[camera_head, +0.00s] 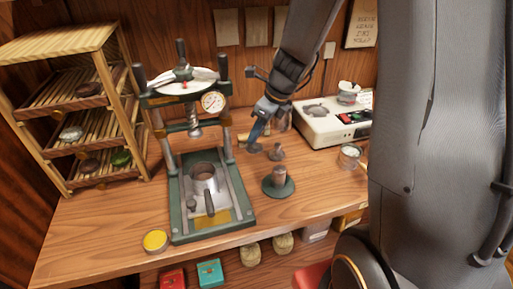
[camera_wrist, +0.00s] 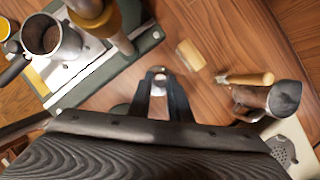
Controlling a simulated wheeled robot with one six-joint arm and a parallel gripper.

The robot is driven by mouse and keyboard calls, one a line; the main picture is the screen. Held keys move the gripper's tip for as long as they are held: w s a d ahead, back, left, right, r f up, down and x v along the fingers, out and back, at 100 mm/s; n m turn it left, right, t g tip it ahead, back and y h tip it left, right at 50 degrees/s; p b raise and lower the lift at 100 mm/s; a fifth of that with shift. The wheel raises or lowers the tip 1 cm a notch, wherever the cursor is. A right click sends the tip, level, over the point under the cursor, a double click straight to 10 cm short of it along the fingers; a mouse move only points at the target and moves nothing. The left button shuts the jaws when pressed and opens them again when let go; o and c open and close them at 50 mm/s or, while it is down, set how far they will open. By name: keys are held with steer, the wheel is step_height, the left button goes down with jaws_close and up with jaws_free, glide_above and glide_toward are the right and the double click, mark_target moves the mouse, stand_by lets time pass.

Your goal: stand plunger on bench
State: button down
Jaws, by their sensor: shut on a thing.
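My gripper (camera_head: 257,134) is shut on the plunger, above the bench (camera_head: 330,185) to the right of the press. In the head view the plunger (camera_head: 254,148) shows as a dark round foot just below my fingertips. In the wrist view my gripper (camera_wrist: 160,80) has a pale metal part of the plunger (camera_wrist: 158,89) between its fingers. The plunger looks roughly upright. The fingers hide much of it, and I cannot tell whether its foot touches the bench.
The press (camera_head: 212,225) stands left, with a metal cup (camera_head: 203,176) on its bed. A small metal piece (camera_head: 277,153) and a green-based stand (camera_head: 278,187) are close by. Bare bench lies in front.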

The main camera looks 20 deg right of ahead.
mark_target(256, 147)
steer(key=shift+f+b, duration=0.35)
steer(key=shift+f, duration=2.05)
steer(key=shift+f, duration=0.2)
steer(key=c, duration=1.6)
jaws_free()
steer(key=shift+c, duration=0.2)
steer(key=shift+r, duration=0.15)
